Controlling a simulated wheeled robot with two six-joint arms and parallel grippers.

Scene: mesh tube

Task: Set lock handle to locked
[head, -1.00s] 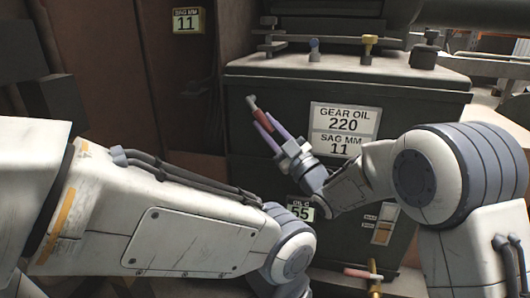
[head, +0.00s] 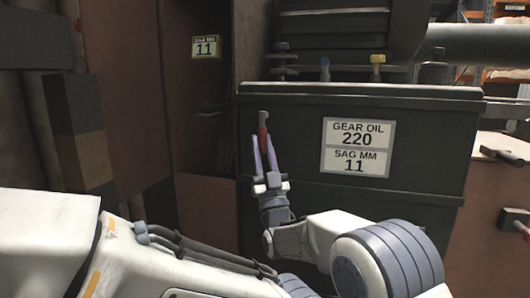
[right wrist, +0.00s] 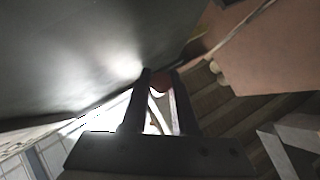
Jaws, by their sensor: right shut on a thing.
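A short handle with a red grip and a dark tip (head: 263,121) stands nearly upright in the head view, in front of the left edge of the dark gear oil tank. I take it to be the lock handle; its far end and mount are hidden. My right gripper (head: 263,145) is shut on it, its two purple-looking fingers on either side of the red part. In the right wrist view, a dim reddish piece (right wrist: 161,82) shows between the fingertips (right wrist: 160,78).
The gear oil tank (head: 405,118), with labels (head: 357,146) on its front, fills the middle. A yellow-edged tag (head: 206,47) hangs on the brown wall at left. Another red-ended handle (head: 514,222) is at the right edge. Small valves (head: 377,68) stand on the tank top.

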